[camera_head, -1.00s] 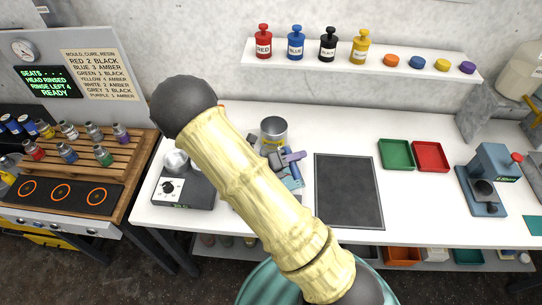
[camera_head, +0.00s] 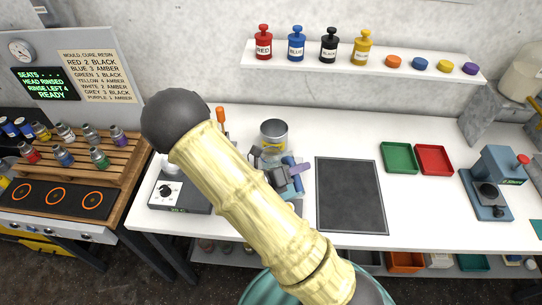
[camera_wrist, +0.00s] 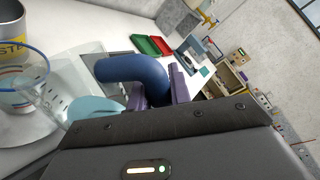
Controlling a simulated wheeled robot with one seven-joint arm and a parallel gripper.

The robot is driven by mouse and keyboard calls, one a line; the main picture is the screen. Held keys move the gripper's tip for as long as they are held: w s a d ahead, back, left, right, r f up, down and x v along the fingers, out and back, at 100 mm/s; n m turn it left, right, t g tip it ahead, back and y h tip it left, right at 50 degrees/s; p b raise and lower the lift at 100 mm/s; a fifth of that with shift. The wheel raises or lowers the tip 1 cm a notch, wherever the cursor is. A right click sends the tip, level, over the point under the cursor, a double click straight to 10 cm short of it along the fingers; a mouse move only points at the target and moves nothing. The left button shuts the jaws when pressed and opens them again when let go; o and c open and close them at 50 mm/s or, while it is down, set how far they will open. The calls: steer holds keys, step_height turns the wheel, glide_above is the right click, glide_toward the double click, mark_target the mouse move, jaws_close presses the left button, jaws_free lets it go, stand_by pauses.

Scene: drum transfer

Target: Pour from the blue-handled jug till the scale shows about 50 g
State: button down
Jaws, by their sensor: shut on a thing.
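In the head view my gripper (camera_head: 285,173) is over the white bench, partly behind my arm. I see no pouring stream and cannot make out a scale reading.
A metal can (camera_head: 274,134) stands behind my gripper. A dial unit (camera_head: 178,194) is to the left, a dark mat (camera_head: 349,195) to the right. Green (camera_head: 398,157) and red (camera_head: 434,159) trays and a blue-grey machine (camera_head: 490,185) stand farther right. The bench around the mat is clear.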

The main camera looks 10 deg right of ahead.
steer(key=shift+s+f+m+b, duration=0.35)
steer(key=shift+f+m+b, duration=0.05)
steer(key=shift+f+b, duration=0.4)
steer(key=shift+s+d+f+m+t+b, duration=0.1)
steer(key=shift+s+f+m+t+b, duration=0.2)
steer(key=shift+s+f+m+b, duration=0.55)
steer(key=s+d+f+m+t+h+b, duration=0.1)
steer(key=s+f+m+b, duration=0.4)
steer(key=m+b, duration=0.1)
steer(key=shift+s+d+m, duration=0.15)
steer(key=shift+s+m, duration=0.15)
steer(key=shift+m, duration=0.15)
steer(key=shift+f, duration=0.1)
